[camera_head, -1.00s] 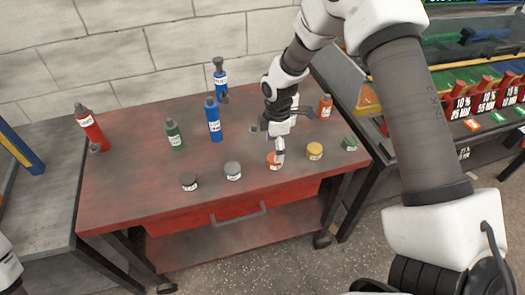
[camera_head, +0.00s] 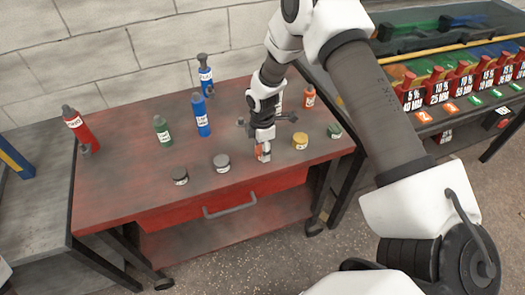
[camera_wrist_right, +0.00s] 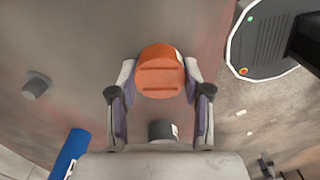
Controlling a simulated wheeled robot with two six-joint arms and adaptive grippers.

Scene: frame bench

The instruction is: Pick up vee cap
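The caps' labels are too small to read, so I cannot tell by name which is the vee cap. A short orange-red cap (camera_head: 264,158) with a white label stands near the front edge of the red bench. My right gripper (camera_head: 263,148) is down over it and partly hides it. In the right wrist view the orange cap (camera_wrist_right: 160,72) lies between the two fingertips of my right gripper (camera_wrist_right: 160,80). The fingers are spread, one on each side, very close to the cap; contact is not clear. My left gripper is out of view.
A grey cap (camera_head: 222,163), a black cap (camera_head: 180,175), a yellow cap (camera_head: 300,141) and a green cap (camera_head: 334,130) stand nearby. The bench's front left is clear.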

